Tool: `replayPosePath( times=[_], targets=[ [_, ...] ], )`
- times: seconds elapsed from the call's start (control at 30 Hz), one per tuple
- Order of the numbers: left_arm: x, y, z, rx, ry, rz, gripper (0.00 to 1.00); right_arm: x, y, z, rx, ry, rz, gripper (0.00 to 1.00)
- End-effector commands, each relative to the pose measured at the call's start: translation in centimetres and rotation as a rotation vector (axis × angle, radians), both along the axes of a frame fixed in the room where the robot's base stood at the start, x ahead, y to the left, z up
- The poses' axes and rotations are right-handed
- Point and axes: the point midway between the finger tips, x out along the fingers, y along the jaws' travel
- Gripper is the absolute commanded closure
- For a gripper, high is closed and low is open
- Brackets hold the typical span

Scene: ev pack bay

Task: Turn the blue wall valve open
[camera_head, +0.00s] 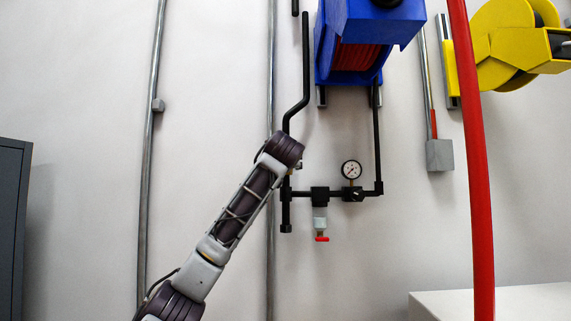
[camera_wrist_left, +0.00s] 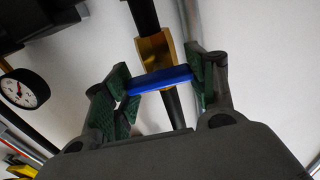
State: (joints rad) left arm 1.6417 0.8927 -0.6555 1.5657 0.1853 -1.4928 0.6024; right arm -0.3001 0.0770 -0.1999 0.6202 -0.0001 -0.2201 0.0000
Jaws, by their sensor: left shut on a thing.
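The blue valve handle (camera_wrist_left: 160,80) shows in the left wrist view, lying across the dark pipe at a brass valve body (camera_wrist_left: 155,50). My left gripper (camera_wrist_left: 158,75) has its green-padded fingers at the two ends of the blue handle and is shut on it. The handle sits roughly crosswise to the pipe. In the head view my left arm reaches up to the black wall pipe (camera_head: 305,70); its wrist hides the valve and the fingers. My right gripper is in neither view.
A pressure gauge (camera_head: 351,170) and a fitting with a red tap (camera_head: 321,239) are right of my wrist. A blue hose reel (camera_head: 358,45) hangs above. A red pole (camera_head: 474,160) stands at the right, and grey conduits run down the wall.

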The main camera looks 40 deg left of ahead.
Motion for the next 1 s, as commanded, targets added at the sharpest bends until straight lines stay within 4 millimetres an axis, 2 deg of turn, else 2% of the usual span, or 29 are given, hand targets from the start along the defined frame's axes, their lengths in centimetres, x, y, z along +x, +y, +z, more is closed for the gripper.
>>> replayPosePath(
  times=[0.37,1.0],
  targets=[
    [0.1,0.0,-0.3,-0.072,-0.058,-0.002,0.68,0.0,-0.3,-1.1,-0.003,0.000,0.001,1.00],
    [0.0,0.1,-0.4,-0.357,-0.297,-0.003,0.68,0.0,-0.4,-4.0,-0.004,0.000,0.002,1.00]
  ],
)
